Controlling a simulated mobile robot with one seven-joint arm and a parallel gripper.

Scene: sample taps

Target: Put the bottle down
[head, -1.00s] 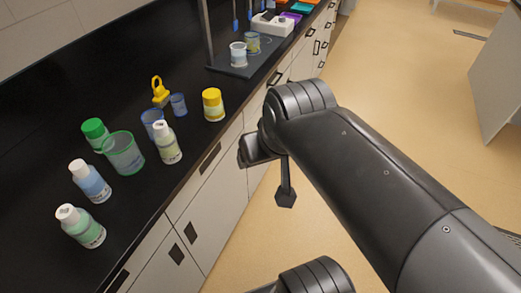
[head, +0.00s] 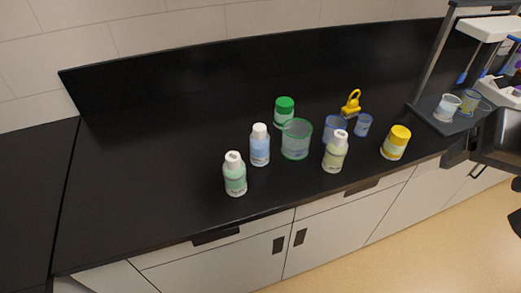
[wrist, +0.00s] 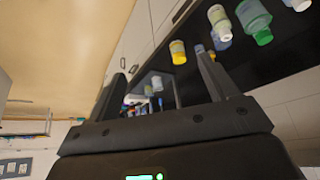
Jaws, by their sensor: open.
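My gripper (wrist: 158,76) is open in the wrist view, with nothing between its fingers. Three white-capped bottles stand upright on the black counter in the head view: a green one (head: 235,177), a light blue one (head: 260,148) and a pale yellow-green one (head: 335,153). The pale yellow-green bottle stands beside a blue beaker. A white-capped bottle also shows at the top of the wrist view (wrist: 220,24), beyond the fingers.
A green-lidded jar (head: 284,112), a green-rimmed beaker (head: 296,142), small blue beakers (head: 363,126), a yellow object (head: 351,104) and a yellow jar (head: 397,142) stand near the bottles. A stand (head: 436,118) holds cups at right. The counter's left part (head: 150,165) is clear.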

